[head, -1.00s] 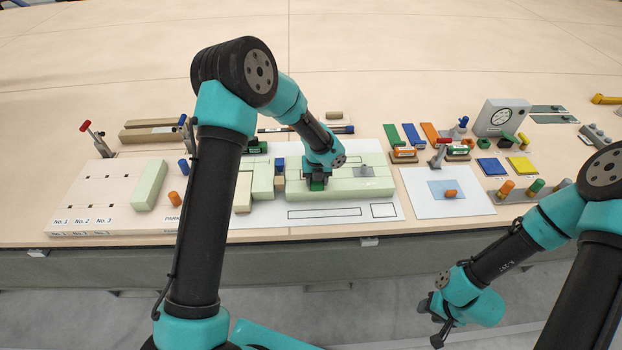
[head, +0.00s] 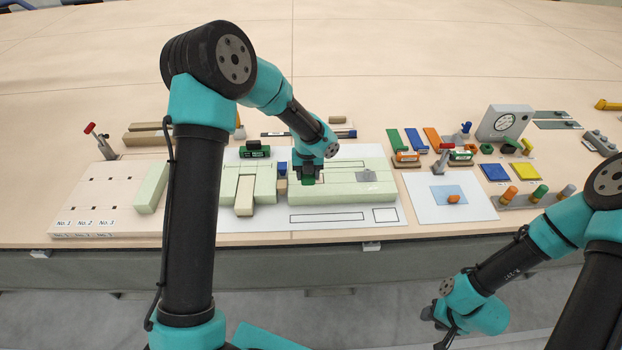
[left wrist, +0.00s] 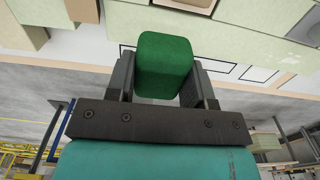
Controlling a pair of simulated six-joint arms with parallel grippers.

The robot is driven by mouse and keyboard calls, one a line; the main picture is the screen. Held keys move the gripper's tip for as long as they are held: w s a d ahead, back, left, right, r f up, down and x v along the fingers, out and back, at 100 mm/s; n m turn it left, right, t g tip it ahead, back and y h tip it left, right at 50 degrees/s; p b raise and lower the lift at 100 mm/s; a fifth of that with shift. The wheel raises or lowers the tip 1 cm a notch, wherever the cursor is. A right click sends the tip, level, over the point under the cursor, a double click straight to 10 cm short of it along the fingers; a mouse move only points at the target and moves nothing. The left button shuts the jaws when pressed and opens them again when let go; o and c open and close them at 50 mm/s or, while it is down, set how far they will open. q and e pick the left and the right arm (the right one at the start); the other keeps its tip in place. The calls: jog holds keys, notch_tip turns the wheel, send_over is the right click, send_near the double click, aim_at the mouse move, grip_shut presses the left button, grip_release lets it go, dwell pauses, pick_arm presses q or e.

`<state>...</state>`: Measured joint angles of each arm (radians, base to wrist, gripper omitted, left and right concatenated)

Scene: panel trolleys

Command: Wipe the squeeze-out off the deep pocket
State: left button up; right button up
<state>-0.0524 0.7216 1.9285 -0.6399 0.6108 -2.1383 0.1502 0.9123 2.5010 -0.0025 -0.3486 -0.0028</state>
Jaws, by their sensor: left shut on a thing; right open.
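My left gripper (head: 309,170) is shut on a green block (left wrist: 164,66), which fills the space between its fingers in the left wrist view. In the head view the green block (head: 308,181) is low over the left end of a long pale green panel (head: 340,190); I cannot tell whether it touches. A second pale green piece (head: 265,185) with a tan bar (head: 245,194) lies to the left, with a gap between the two. I cannot make out which recess is the deep pocket, or any squeeze-out. My right gripper (head: 437,325) is open and empty, in front of the table edge.
The panel lies on a white outlined sheet (head: 345,236). A white card (head: 480,208) with a blue patch and orange piece is to the right. A dial box (head: 503,122), coloured strips and pegs stand further right. A board with holes (head: 100,195) is at left.

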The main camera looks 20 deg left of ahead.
pick_arm(q)
jog(key=shift+r, duration=1.4)
